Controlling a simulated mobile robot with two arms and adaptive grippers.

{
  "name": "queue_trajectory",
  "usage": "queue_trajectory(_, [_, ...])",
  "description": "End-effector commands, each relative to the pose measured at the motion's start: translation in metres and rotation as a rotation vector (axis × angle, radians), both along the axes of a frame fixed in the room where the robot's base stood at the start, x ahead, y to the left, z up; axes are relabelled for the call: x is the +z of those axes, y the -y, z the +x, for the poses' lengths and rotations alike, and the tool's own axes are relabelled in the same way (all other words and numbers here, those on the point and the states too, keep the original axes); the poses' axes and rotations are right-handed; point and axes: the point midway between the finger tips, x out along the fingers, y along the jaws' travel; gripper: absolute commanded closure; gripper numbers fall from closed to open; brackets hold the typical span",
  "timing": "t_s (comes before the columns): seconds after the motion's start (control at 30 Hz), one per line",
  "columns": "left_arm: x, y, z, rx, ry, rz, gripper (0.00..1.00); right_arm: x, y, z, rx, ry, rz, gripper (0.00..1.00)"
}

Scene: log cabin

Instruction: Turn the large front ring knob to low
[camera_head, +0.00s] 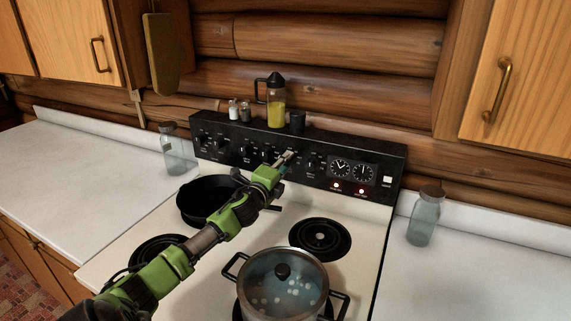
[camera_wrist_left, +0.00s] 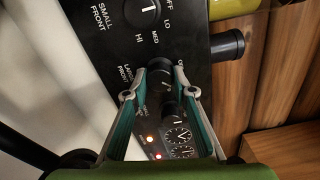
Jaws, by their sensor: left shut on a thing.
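The large front ring knob (camera_wrist_left: 160,76) is a black knob on the stove's black control panel (camera_head: 228,143), beside the "LARGE FRONT" label in the left wrist view. My left gripper (camera_head: 286,158) reaches across the stove to the panel. In the left wrist view its two fingertips (camera_wrist_left: 158,88) are closed around the knob's sides. The fingers hide most of the knob's markings, so I cannot read its setting. In the head view my gripper covers the knob. My right gripper is in neither view.
A lidded pot (camera_head: 283,288) stands on the front right burner. A black skillet (camera_head: 205,200) sits at the back left, below my left arm. A yellow bottle (camera_head: 276,112) and shakers stand on the panel top. Two indicator lights (camera_head: 348,188) glow. The small front knob (camera_wrist_left: 142,10) is beside the gripper.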

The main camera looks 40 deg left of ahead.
Motion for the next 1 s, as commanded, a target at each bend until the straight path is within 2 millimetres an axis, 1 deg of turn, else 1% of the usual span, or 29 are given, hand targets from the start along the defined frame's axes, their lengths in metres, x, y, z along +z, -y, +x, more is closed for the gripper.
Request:
queue_trajectory(0.1, [0.000, -0.001, 0.000, 0.001, -0.001, 0.001, 0.97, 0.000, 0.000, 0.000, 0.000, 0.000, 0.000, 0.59])
queue_trajectory(0.13, [0.000, -0.001, 0.000, 0.001, -0.001, 0.001, 0.70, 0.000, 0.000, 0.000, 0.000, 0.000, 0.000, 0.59])
queue_trajectory(0.17, [0.000, -0.001, 0.000, 0.001, -0.001, 0.001, 0.63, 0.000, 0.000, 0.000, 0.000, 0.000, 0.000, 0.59])
queue_trajectory(0.2, [0.000, -0.001, 0.000, 0.001, -0.001, 0.001, 0.59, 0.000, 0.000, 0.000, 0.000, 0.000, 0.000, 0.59])
queue_trajectory(0.43, [0.000, 0.000, 0.000, 0.001, -0.001, 0.002, 0.59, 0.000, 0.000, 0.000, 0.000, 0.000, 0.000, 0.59])
queue_trajectory(0.53, [0.000, 0.000, -0.001, 0.000, -0.002, 0.002, 0.59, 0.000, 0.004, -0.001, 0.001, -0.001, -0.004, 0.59])
queue_trajectory(0.67, [-0.001, 0.001, -0.006, 0.001, -0.001, 0.002, 0.59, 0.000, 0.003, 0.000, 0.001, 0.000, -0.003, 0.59])
queue_trajectory(0.77, [-0.002, 0.005, -0.016, 0.000, -0.002, 0.001, 0.59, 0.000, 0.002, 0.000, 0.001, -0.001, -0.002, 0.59])
queue_trajectory(1.0, [-0.002, 0.016, -0.050, -0.001, -0.004, 0.002, 0.59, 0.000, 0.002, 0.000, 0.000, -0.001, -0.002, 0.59])
